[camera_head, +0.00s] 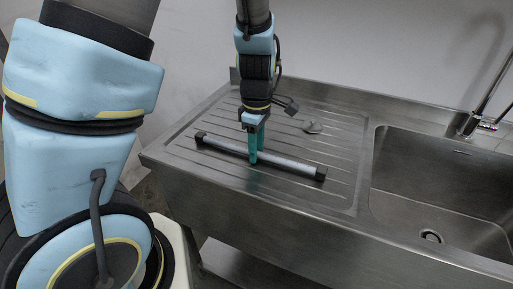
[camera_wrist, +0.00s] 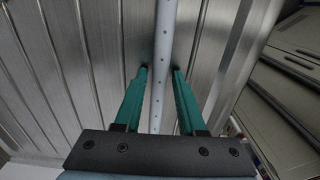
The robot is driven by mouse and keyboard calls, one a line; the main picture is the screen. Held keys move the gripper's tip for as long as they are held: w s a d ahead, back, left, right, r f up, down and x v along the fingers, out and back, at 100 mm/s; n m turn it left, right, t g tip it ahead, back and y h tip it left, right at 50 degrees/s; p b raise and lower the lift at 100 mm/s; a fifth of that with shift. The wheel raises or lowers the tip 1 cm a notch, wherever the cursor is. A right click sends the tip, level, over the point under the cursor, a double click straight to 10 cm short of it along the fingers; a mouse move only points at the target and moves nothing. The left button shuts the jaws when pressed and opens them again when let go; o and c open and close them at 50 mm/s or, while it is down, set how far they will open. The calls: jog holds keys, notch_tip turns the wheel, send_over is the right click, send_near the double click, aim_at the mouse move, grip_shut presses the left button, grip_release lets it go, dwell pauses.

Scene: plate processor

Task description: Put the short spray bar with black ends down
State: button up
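The short spray bar (camera_head: 290,164) is a grey tube with black ends, lying lengthwise across the ribbed steel drainboard (camera_head: 340,150). It appears to rest on the ribs. In the wrist view the bar (camera_wrist: 162,60) runs up the middle, with a row of small holes along it. My gripper (camera_head: 254,160) points down at the middle of the bar. Its two green fingers (camera_wrist: 161,72) stand one on each side of the bar, with a small gap showing at each fingertip. The black ends are out of the wrist view.
A sink basin (camera_head: 430,190) with a drain and a tap (camera_head: 485,110) is on the right. A wall stands behind the counter. The drainboard around the bar is mostly clear.

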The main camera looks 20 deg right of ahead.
jog(key=shift+o, duration=0.9)
notch_tip(320, 180, up, 12)
jog(key=w+a+f+m, duration=0.1)
jog(key=a+m, duration=0.4)
jog(key=a, duration=0.7)
jog(key=w+a+f+m+t, duration=0.1)
jog(key=a+m, duration=0.4)
jog(key=a, duration=0.7)
jog(key=shift+a+f+m+t+b, duration=0.25)
jog(key=shift+f+m+t+b, duration=0.1)
jog(key=shift+f, duration=0.45)
